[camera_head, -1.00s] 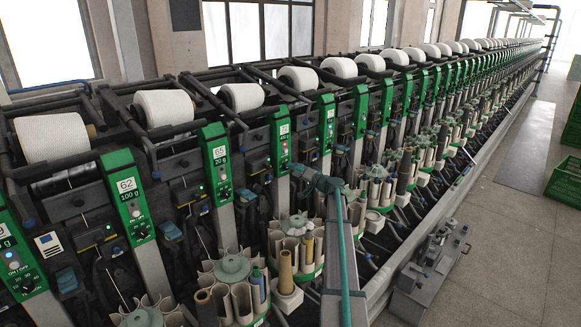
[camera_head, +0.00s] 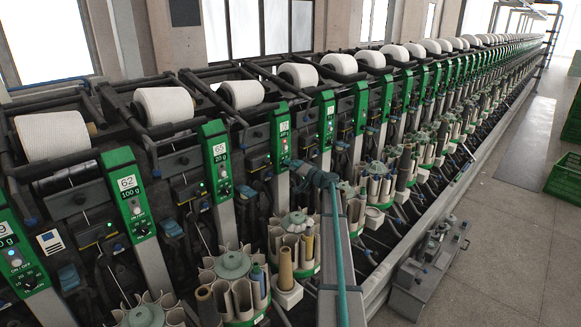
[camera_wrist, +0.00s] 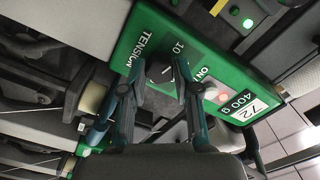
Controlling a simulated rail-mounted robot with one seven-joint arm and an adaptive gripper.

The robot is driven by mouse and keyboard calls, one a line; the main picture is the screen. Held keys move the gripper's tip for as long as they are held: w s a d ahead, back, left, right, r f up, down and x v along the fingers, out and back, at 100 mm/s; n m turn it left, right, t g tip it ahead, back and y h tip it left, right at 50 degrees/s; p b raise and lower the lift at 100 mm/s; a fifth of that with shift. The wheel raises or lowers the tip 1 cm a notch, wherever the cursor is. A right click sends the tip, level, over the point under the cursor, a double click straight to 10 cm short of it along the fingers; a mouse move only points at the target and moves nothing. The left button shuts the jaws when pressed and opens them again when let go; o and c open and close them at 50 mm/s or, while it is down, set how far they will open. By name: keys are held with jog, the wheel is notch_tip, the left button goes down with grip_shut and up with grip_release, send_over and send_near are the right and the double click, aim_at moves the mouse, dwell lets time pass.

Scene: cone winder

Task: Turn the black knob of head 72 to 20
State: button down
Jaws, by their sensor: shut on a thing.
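Head 72's green panel (camera_wrist: 235,62) fills the middle of the wrist view, tilted, with a label reading 72 and 400 g. Its black knob (camera_wrist: 159,70) sits between the words TENSION and ON, with a 10 of the scale legible beside it. My gripper (camera_wrist: 156,78) has one finger on each side of the knob and is shut on it. The fingers hide part of the scale, and I cannot read the knob's setting. In the head view my gripper (camera_head: 294,164) is at the lower part of the head 72 panel (camera_head: 281,131) and hides the knob there.
Head 65's panel (camera_head: 217,160) stands left of head 72, and head 62's panel (camera_head: 129,196) further left. Bobbin magazines (camera_head: 294,232) stand below the panels, close under my arm.

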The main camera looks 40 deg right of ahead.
jog(key=shift+f+m+b, duration=0.1)
jog(key=shift+m+b, duration=0.2)
jog(key=shift+b, duration=0.15)
jog(key=shift+m+b, duration=3.1)
jog(key=shift+m, duration=1.4)
jog(key=c, duration=0.8)
grip_release()
jog(key=shift+c, duration=0.2)
jog(key=s+d, duration=0.1)
jog(key=s, duration=1.1)
jog(key=shift+d, duration=0.35)
